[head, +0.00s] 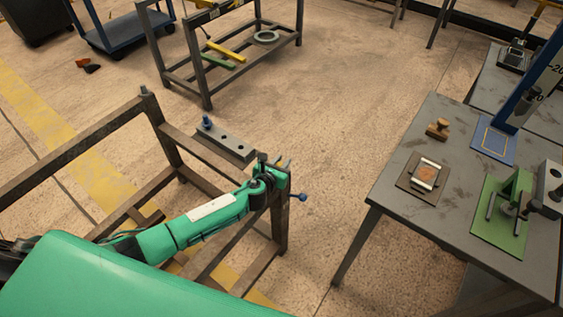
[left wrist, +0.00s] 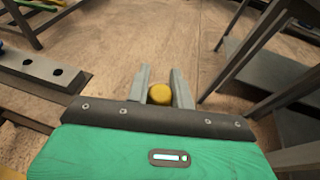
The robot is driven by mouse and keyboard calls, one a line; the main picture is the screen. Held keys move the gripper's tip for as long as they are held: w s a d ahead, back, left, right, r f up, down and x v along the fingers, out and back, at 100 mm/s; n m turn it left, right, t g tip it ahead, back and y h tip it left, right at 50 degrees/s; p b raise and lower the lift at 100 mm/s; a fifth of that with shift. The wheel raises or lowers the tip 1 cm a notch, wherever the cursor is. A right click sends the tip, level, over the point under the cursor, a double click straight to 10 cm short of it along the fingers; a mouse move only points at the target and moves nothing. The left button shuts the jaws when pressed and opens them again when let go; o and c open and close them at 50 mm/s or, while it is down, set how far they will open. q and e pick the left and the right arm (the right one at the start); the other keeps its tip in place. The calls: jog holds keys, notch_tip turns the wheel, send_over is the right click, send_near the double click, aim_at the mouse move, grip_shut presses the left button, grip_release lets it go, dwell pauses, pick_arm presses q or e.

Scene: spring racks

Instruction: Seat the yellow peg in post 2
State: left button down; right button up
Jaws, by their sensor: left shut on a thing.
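A round yellow peg (left wrist: 160,95) sits between the two fingers of my left gripper (left wrist: 163,88) in the left wrist view, and the jaws are shut on it. In the head view my left gripper (head: 281,166) is by the right end of a grey block (head: 223,138) with several dark holes, on a brown metal frame. A blue peg (head: 206,122) stands upright at the block's far left end. The block also shows in the left wrist view (left wrist: 42,66), left of the gripper and apart from it. No post number is readable. My right gripper is not in view.
A blue-knobbed part (head: 301,197) sticks out near the frame's right corner. A grey table (head: 410,172) with fixtures, including a green one (head: 498,222), stands at the right. A low rack (head: 217,83) stands at the back. Open floor lies between them.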

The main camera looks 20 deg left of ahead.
pick_arm(q)
jog(key=shift+f+b, duration=0.4)
jog(key=shift+f, duration=0.1)
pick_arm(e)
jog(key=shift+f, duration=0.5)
pick_arm(q)
jog(key=c, duration=1.2)
grip_release()
jog(key=shift+o, duration=0.3)
jog(key=shift+f, duration=0.1)
jog(key=shift+s+a+r, duration=0.15)
jog(key=shift+s+r, duration=0.05)
jog(key=shift+s, duration=0.45)
jog(key=v, duration=1.1)
jog(key=shift+s+r, duration=0.2)
jog(key=shift+s, duration=0.15)
jog(key=shift+s+r, duration=0.15)
jog(key=shift+s, duration=0.2)
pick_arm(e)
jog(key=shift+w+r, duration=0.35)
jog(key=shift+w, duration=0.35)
